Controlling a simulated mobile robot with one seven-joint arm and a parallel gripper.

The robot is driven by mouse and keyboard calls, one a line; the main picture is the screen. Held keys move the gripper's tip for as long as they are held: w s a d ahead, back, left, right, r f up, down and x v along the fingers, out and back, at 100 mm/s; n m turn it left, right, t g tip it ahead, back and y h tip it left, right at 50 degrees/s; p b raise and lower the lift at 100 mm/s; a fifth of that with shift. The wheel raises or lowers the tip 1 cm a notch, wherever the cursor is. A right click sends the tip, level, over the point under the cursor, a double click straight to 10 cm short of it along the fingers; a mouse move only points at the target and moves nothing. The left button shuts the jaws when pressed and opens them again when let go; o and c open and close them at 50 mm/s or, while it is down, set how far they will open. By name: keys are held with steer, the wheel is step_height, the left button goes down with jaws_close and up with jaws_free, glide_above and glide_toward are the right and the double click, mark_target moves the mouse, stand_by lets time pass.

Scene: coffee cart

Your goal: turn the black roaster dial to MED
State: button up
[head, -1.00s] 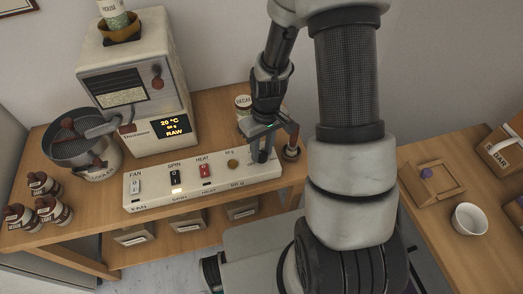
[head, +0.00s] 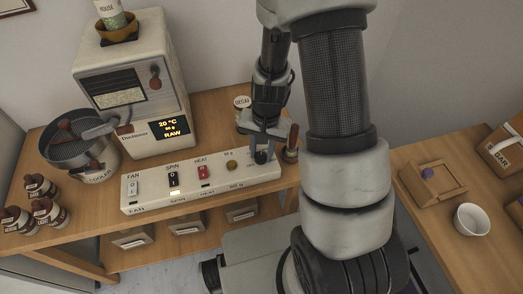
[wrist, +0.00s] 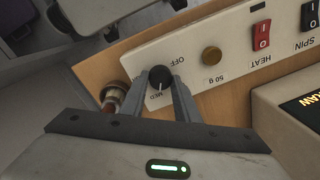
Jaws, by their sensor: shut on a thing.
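The black roaster dial (head: 261,157) sits at the right end of the white control panel (head: 215,186). In the wrist view the dial (wrist: 160,75) stands between the two fingers of my gripper (wrist: 160,88), which is shut on it. The lettering OFF and MED shows beside the dial, partly covered by the fingers. A pale pointer mark on the dial's near side faces roughly toward the MED lettering; its exact angle is hard to tell. In the head view my gripper (head: 262,152) reaches down to the dial from above.
A brass button (wrist: 212,56), the red HEAT switch (wrist: 261,34) and the black SPIN switch (wrist: 310,15) share the panel. The roaster (head: 135,85), showing RAW, stands behind the panel's left part.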

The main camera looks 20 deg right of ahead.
mark_target(265, 157)
steer(key=shift+m, duration=0.6)
steer(key=o, duration=1)
steer(key=shift+o, duration=0.2)
step_height(265, 157, up, 17)
steer(key=p, duration=0.3)
steer(key=shift+s+d+r+p, duration=0.2)
steer(key=shift+s+d+p, duration=0.2)
steer(key=shift+d, duration=0.05)
